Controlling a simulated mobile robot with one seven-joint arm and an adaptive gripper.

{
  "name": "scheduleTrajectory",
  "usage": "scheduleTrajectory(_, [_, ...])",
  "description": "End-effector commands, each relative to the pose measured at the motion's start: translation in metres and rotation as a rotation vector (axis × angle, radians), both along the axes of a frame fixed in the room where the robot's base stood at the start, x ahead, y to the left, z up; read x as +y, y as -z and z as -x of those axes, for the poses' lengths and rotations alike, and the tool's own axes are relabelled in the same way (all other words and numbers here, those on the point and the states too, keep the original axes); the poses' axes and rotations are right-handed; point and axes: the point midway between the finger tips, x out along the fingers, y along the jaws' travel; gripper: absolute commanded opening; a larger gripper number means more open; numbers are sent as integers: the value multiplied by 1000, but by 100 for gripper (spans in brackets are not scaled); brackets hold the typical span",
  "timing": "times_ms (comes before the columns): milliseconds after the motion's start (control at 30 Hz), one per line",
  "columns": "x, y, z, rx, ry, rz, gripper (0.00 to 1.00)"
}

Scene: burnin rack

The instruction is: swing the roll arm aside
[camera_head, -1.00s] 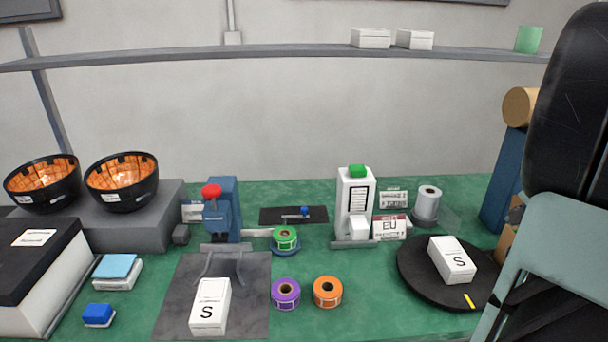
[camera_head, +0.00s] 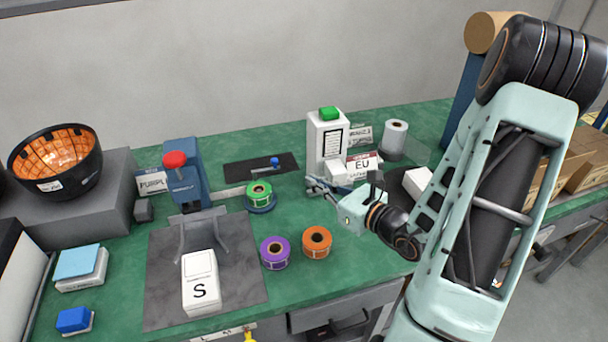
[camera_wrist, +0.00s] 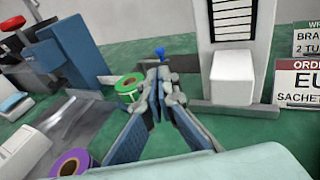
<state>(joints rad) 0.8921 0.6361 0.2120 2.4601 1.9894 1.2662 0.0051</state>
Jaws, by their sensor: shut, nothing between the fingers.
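The roll arm appears to be the pale bar (camera_head: 229,192) running right from the blue press (camera_head: 184,178). At its end a green label roll (camera_head: 259,193) sits on a blue round holder. My gripper (camera_head: 313,186) is shut and empty, to the right of the green roll and in front of the white dispenser. In the wrist view my closed fingers (camera_wrist: 160,88) point forward, with the green roll (camera_wrist: 129,84) just left of them. The bar (camera_wrist: 99,80) shows left of the roll. Whether a finger touches the roll cannot be told.
A blue knob (camera_head: 275,161) stands on a black pad behind the roll. The white dispenser (camera_head: 325,138) stands close behind my gripper. Purple (camera_head: 275,252) and orange (camera_head: 317,241) rolls lie in front. A white box (camera_head: 201,281) lies on the grey mat.

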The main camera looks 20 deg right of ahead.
Motion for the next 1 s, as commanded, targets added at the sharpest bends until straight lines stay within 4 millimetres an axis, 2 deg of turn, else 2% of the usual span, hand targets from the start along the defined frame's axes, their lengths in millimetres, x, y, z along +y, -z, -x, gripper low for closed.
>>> scheduleTrajectory(300, [29,12,-60,-1,-7,3,0])
scheduleTrajectory(500, [43,18,-92,1,-4,3,0])
scheduleTrajectory(700, [50,21,-109,0,-3,5,0])
scheduleTrajectory(1000, [52,22,-112,1,-3,5,0])
